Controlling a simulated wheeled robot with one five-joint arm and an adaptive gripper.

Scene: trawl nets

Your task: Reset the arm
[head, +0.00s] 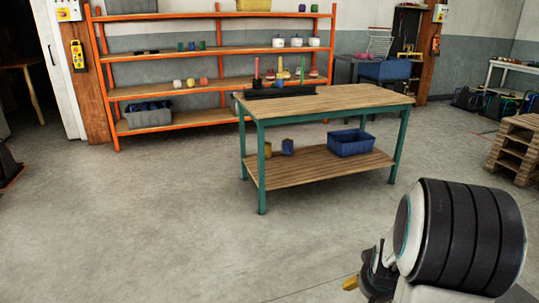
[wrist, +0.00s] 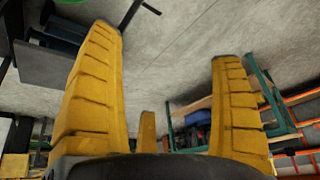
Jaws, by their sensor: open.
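My gripper (head: 352,284) shows low in the head view, beside the dark ribbed part of my arm, with a yellow finger visible. In the wrist view its yellow fingers (wrist: 166,45) are spread wide apart, with a third short yellow finger (wrist: 147,132) between them. The gap between them shows only floor and distant furniture; nothing is held. In the head view the gripper is in front of the workbench, apart from it, near the bottom edge.
A green-legged workbench (head: 340,99) stands ahead, with a blue crate (head: 350,143) on its lower shelf. An orange shelving rack (head: 220,52) stands against the back wall. Wooden pallets (head: 515,150) are stacked at the right. Bare concrete floor (head: 150,220) lies open at left and front.

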